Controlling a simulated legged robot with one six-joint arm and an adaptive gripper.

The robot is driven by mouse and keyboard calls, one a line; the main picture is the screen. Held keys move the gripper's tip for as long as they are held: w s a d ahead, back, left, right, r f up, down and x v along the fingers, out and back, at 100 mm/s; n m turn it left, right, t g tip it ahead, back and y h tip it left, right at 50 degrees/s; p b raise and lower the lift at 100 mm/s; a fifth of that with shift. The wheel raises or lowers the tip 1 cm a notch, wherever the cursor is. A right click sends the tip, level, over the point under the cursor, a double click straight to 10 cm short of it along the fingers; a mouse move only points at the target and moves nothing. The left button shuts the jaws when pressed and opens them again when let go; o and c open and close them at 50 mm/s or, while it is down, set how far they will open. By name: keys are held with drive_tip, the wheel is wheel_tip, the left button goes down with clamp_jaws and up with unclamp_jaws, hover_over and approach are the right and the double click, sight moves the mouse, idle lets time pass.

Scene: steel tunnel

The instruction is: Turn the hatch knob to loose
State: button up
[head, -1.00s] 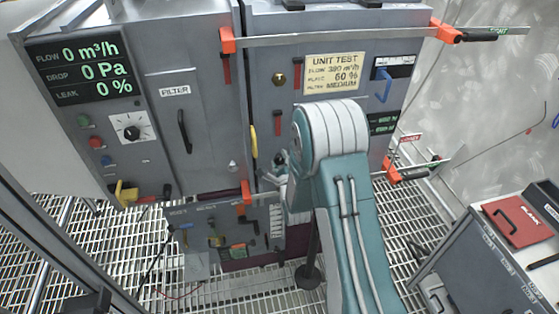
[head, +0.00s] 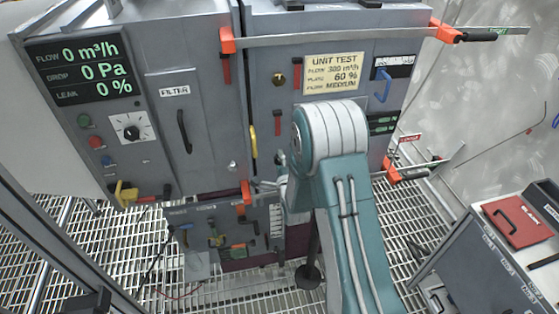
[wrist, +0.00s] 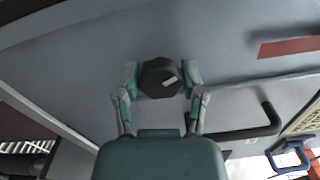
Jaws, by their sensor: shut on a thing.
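The black knob (wrist: 160,77), many-sided with a white pointer mark, sits on a grey panel (wrist: 225,55) in the wrist view. The mark points to the right and slightly down. My gripper (wrist: 162,76) has one finger on each side of the knob and is shut on it. In the head view my gripper (head: 268,186) shows only partly, at the lower edge of the grey cabinet (head: 265,110), beside my arm. The knob cannot be made out in that view.
In the wrist view a dark bar handle (wrist: 268,122) and a blue handle (wrist: 288,155) lie to the right. The head view shows orange-ended latch bars (head: 330,38), a lower panel (head: 205,235) with small parts, and a cart (head: 490,270) at right above grating.

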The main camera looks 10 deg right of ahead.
drive_tip(key=n, duration=0.5)
drive_tip(key=shift+s+f+n, duration=0.1)
drive_tip(key=shift+f+n, duration=0.2)
drive_tip(key=shift+n, duration=0.1)
drive_tip(key=n, duration=0.9)
drive_tip(key=shift+f, duration=0.1)
drive_tip(key=n, duration=0.4)
drive_tip(key=shift+n, duration=0.3)
drive_tip(key=n, duration=1.1)
drive_tip(key=shift+n, duration=0.3)
